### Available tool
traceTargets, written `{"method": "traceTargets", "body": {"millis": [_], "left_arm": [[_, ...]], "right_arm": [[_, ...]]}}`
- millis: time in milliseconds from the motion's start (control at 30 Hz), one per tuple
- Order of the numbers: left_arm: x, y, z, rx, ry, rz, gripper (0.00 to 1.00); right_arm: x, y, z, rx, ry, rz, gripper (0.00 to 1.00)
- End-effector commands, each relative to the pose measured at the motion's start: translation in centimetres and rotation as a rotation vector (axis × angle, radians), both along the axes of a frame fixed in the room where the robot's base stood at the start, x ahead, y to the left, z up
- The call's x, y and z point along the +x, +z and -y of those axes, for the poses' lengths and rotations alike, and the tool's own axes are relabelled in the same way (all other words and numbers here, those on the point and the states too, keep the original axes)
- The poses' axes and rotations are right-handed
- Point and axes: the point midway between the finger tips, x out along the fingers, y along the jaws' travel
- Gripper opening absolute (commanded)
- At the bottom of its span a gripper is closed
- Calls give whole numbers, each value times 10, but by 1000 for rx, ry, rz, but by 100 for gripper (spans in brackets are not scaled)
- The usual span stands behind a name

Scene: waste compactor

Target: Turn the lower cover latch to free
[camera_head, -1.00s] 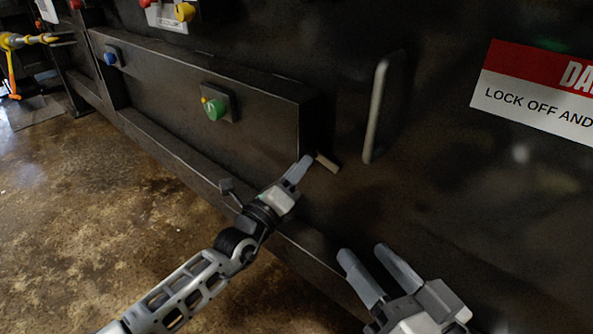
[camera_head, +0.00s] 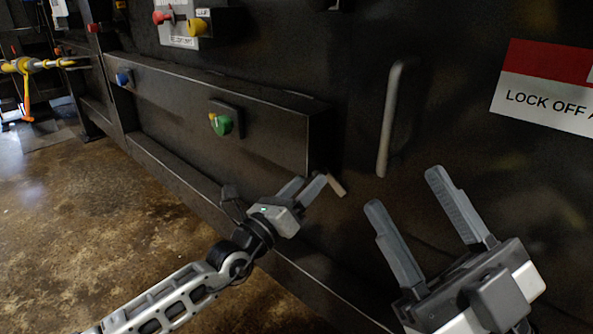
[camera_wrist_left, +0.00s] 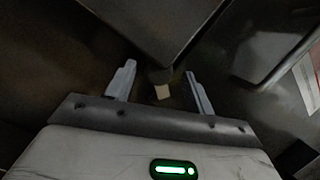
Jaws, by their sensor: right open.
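The lower cover latch looks like a short beige tab (camera_head: 336,185) by the lower right corner of the protruding dark panel. It slants down to the right in the head view. In the left wrist view its pale end (camera_wrist_left: 162,91) shows between the fingers, below a dark panel corner. My left gripper (camera_head: 306,183) is open, its fingertips just left of the latch; I see no clear contact. It also shows in the left wrist view (camera_wrist_left: 159,82) with its fingers apart. My right gripper (camera_head: 405,190) is open and empty, to the right of the latch and below the handle.
A long grey upright handle (camera_head: 389,120) stands above and right of the latch. The protruding panel (camera_head: 270,120) carries a green knob (camera_head: 221,124) and a blue button (camera_head: 124,78). A red-white warning sign (camera_head: 545,90) is at the right. Brown floor lies at lower left.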

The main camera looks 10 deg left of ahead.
Motion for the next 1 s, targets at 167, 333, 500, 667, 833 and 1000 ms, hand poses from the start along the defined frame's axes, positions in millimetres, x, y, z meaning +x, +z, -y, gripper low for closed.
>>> {"method": "traceTargets", "body": {"millis": [167,333,500,667,833,1000], "left_arm": [[0,-1,0,1,0,-3,53],[-5,-4,-4,2,0,-5,53],[-29,-12,-21,4,-1,-8,53],[-60,-23,-43,5,0,-6,53],[-92,-34,-64,5,1,-5,53],[-114,-42,-80,2,0,-3,53]], "right_arm": [[0,-1,0,0,0,-1,52],[1,1,0,4,4,-10,52],[6,-2,0,16,9,-79,52],[11,-14,3,36,8,-176,52],[14,-20,4,53,7,-231,52],[15,-24,3,56,12,-264,52]]}}
